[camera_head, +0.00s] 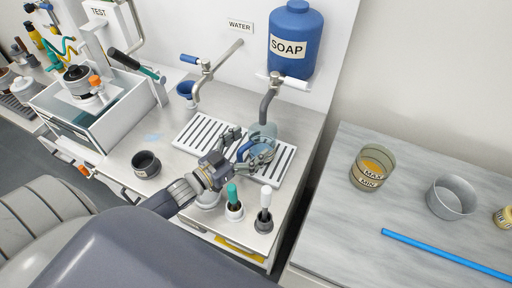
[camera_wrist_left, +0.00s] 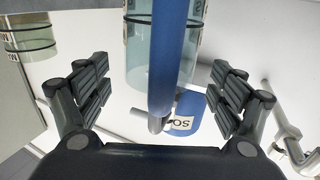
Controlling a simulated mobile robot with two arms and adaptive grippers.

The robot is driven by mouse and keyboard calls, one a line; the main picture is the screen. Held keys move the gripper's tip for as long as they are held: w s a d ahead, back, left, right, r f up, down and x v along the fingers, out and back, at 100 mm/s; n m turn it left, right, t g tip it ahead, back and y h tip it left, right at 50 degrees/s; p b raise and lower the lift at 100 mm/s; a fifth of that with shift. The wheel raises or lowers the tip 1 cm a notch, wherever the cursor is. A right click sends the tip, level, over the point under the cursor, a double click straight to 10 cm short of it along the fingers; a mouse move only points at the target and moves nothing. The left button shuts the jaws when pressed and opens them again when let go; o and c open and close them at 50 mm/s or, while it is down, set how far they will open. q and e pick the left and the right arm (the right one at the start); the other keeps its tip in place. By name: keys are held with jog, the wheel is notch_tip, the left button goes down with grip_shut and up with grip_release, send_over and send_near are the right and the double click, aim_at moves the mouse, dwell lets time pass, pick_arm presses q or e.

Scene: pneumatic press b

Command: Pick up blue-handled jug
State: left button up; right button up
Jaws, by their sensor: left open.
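The blue-handled jug (camera_head: 264,134) is clear and stands on the slatted drain rack under the soap tap. My left gripper (camera_head: 240,149) is open at the jug's handle side, with its fingers close to the jug. In the left wrist view the blue handle (camera_wrist_left: 172,60) runs upright between the two spread fingers of the gripper (camera_wrist_left: 162,90). The clear jug body (camera_wrist_left: 143,62) with dark ring lines shows behind the handle. I cannot tell whether a finger touches the handle. My right gripper is not in view.
The soap tap (camera_head: 268,99) hangs just above the jug, below the blue soap tank (camera_head: 296,38). Two small cups with a green-handled (camera_head: 232,194) and a white-handled tool (camera_head: 266,198) stand near my wrist. A dark bowl (camera_head: 146,164) is at left. The right table (camera_head: 400,155) holds other vessels.

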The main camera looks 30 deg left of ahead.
pick_arm(q)
jog(key=x, duration=0.3)
jog(key=shift+w+d, duration=0.1)
jog(key=shift+w, duration=0.15)
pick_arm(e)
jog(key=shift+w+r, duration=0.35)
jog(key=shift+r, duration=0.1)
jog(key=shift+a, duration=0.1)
pick_arm(q)
jog(key=shift+c, duration=1.3)
jog(key=c, duration=0.9)
jog(key=shift+c, duration=0.2)
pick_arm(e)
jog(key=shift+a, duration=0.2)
pick_arm(q)
jog(key=shift+r, duration=0.15)
